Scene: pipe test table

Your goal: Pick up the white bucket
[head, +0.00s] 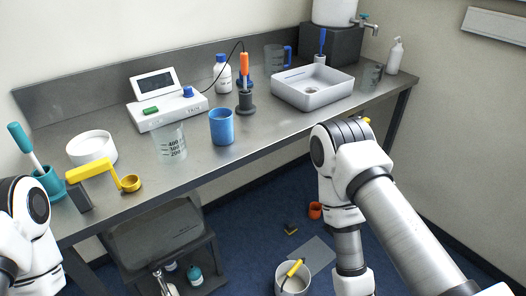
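A white bucket (288,286) stands on the blue floor at the bottom edge of the head view, below the bench. A handle with a yellow grip (295,267) slants over its mouth. The bucket's lower part is cut off by the frame. My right arm reaches down just to the right of the bucket, and its gripper is out of frame below. My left arm is at the far left edge and its gripper is not seen. I cannot see either gripper touching the bucket.
The steel bench (205,165) carries a blue cup (221,127), a clear beaker (171,143), a meter (165,106), a white basin (311,94) and a yellow-handled scoop (130,183). A low shelf (157,236) stands left of the bucket.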

